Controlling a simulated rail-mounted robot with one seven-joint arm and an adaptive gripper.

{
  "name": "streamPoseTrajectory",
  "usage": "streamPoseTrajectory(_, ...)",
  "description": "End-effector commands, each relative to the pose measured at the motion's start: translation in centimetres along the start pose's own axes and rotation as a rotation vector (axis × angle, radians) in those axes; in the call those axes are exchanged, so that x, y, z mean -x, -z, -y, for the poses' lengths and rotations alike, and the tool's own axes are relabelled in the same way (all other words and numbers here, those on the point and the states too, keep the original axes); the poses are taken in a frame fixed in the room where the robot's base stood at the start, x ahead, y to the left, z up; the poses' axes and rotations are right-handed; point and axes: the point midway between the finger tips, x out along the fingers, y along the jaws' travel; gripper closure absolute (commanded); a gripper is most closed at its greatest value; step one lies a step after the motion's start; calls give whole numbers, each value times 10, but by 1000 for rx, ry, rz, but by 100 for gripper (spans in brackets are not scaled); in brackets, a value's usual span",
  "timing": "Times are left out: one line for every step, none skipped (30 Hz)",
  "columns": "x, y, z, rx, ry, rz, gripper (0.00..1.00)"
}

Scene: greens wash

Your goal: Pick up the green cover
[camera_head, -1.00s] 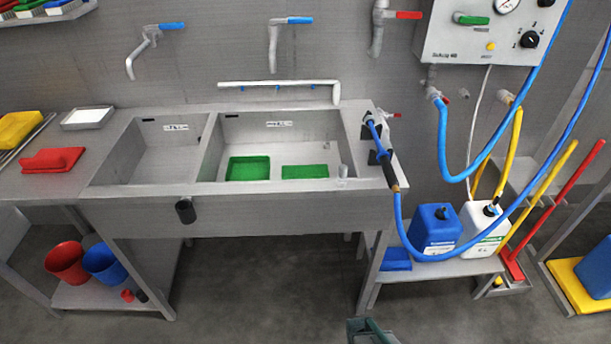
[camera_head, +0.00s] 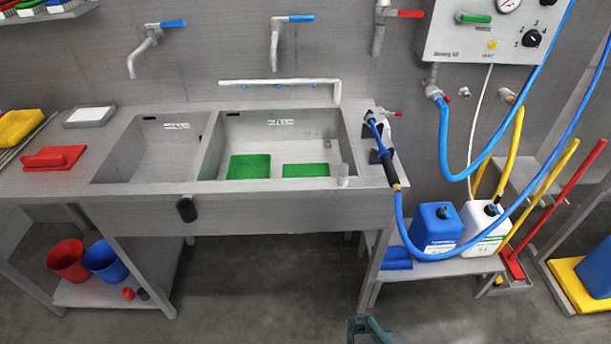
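Two green items lie in the larger right-hand basin of the steel sink (camera_head: 265,200). The left green item (camera_head: 250,167) is nearly square and looks flat. The right green item (camera_head: 306,170) is a lower, wider rectangle, apart from it. I cannot tell for sure which one is the green cover. A dark grey-green part at the bottom edge (camera_head: 370,330) seems to be the end of my arm with my gripper. It is far from the basin, in front of and below the sink. The frame cuts it off, and its fingers cannot be made out.
A blue hose (camera_head: 400,220) hangs at the sink's right end. Blue (camera_head: 436,228) and white (camera_head: 484,225) canisters stand on a low shelf. Taps and a white pipe (camera_head: 280,82) are above the basin. Red (camera_head: 67,260) and blue (camera_head: 103,260) buckets are below left. The floor in front is clear.

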Motion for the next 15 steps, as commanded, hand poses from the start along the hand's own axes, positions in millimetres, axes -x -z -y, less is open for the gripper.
streamPoseTrajectory(0, 0, 0, 0, 0, 0, 100)
streamPoseTrajectory(0, 0, 0, 0, 0, 0, 100)
streamPoseTrajectory(0, 0, 0, 0, 0, 0, 100)
streamPoseTrajectory(0, 0, 0, 0, 0, 0, 100)
streamPoseTrajectory(0, 0, 0, 0, 0, 0, 100)
streamPoseTrajectory(0, 0, 0, 0, 0, 0, 100)
streamPoseTrajectory(0, 0, 0, 0, 0, 0, 100)
streamPoseTrajectory(0, 0, 0, 0, 0, 0, 95)
streamPoseTrajectory(0, 0, 0, 0, 0, 0, 88)
streamPoseTrajectory(0, 0, 0, 0, 0, 0, 83)
streamPoseTrajectory(0, 0, 0, 0, 0, 0, 78)
streamPoseTrajectory(0, 0, 0, 0, 0, 0, 72)
streamPoseTrajectory(0, 0, 0, 0, 0, 0, 67)
streamPoseTrajectory(0, 0, 0, 0, 0, 0, 62)
streamPoseTrajectory(0, 0, 0, 0, 0, 0, 55)
